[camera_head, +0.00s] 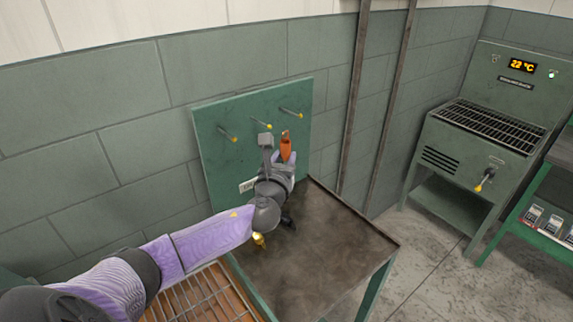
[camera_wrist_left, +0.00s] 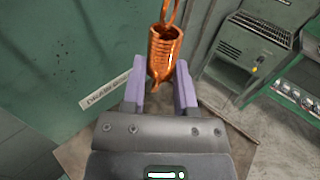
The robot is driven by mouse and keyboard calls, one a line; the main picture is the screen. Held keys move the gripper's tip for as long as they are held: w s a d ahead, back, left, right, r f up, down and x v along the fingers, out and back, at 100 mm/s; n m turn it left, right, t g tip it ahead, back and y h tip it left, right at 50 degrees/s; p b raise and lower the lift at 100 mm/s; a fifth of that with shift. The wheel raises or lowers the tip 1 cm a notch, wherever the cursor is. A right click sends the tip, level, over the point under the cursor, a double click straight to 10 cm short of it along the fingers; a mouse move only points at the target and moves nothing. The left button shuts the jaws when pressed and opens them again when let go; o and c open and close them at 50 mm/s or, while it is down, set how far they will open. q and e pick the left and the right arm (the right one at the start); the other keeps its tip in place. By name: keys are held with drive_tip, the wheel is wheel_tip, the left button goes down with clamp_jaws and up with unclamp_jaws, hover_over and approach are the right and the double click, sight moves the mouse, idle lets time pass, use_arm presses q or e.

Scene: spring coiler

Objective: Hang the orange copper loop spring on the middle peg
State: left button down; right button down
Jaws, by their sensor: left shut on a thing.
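The orange copper loop spring (camera_head: 286,148) is upright in my left gripper (camera_head: 278,166), in front of the green peg board (camera_head: 212,150). In the left wrist view the spring (camera_wrist_left: 163,52) stands between the two purple fingers of my left gripper (camera_wrist_left: 160,92), its loop pointing up. The board has three yellow-tipped pegs: a left peg (camera_head: 228,134), a middle peg (camera_head: 263,124) and a right peg (camera_head: 291,112). The spring's top is near the middle and right pegs; I cannot tell whether it touches one. My right gripper is not in view.
A brown-topped table (camera_head: 340,245) stands below the board, its top mostly bare. A wire rack (camera_head: 205,298) is at the front left. A green heater unit (camera_head: 490,125) with a grille and display stands at the right, beside a shelf with small boxes (camera_head: 550,222).

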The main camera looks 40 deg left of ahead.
use_arm(q)
drive_tip(key=w+a+f+b, duration=0.1)
drive_tip(key=w+a+b, duration=0.1)
drive_tip(key=a+b, duration=0.3)
drive_tip(key=shift+w+a, duration=0.25)
drive_tip(key=shift+a, duration=1.6)
drive_tip(key=shift+c, duration=1.6)
unclamp_jaws()
drive_tip(key=shift+s, duration=0.1)
drive_tip(key=p+v, duration=0.2)
drive_tip(key=v, duration=0.7)
drive_tip(key=shift+s+d, duration=0.2)
drive_tip(key=shift+s, duration=0.15)
drive_tip(key=shift+f, duration=0.2)
